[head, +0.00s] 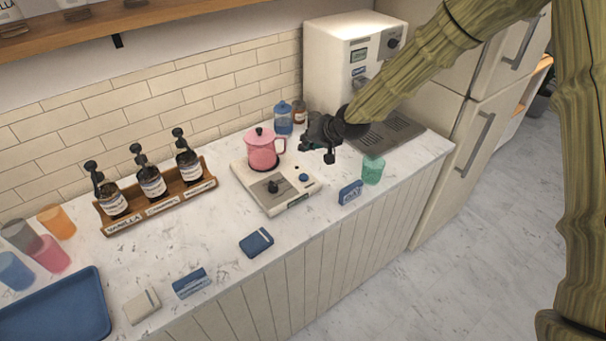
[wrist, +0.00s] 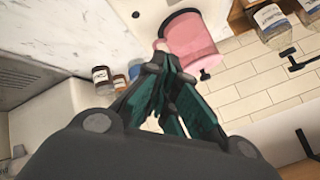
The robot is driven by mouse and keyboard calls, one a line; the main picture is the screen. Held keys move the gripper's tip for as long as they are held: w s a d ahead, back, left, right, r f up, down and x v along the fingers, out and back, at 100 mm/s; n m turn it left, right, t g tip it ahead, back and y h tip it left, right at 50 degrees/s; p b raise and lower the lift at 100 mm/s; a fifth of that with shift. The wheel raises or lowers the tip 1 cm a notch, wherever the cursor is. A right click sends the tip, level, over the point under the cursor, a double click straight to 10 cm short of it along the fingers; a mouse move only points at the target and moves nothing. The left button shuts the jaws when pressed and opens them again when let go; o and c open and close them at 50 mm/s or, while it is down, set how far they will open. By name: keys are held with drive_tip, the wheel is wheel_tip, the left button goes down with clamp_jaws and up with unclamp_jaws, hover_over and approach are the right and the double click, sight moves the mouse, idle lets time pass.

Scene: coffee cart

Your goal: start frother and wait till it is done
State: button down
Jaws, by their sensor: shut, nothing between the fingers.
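The frother is a white base (head: 278,203) on the counter, with a dark dial (head: 272,187) and a blue button (head: 304,178) on its front part. A pink pitcher (head: 262,151) with a black-knobbed lid stands upright on the base. The pitcher also shows in the wrist view (wrist: 190,40), just beyond my fingers. My gripper (head: 318,147) is shut and empty, above the counter to the right of the pitcher.
A white coffee machine (head: 340,60) stands behind my gripper. A teal cup (head: 373,170) and a blue box (head: 350,193) stand right of the frother. A wooden rack (head: 160,205) of syrup bottles is to its left. The counter in front of the rack is partly clear.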

drive_tip(key=w+f, duration=0.1)
drive_tip(key=f, duration=0.1)
drive_tip(key=b, duration=0.4)
hover_over(306, 175)
wheel_tip(306, 175, down, 5)
drive_tip(key=shift+w+r, duration=0.1)
drive_tip(key=shift+r, duration=0.05)
drive_tip(key=shift+f+b, duration=0.45)
drive_tip(key=shift+f, duration=1)
drive_tip(key=shift+f, duration=0.4)
drive_tip(key=shift+f+b, duration=0.5)
idle(1.1)
drive_tip(key=shift+r, duration=0.15)
drive_tip(key=shift+r+p, duration=0.55)
drive_tip(key=shift+r, duration=0.25)
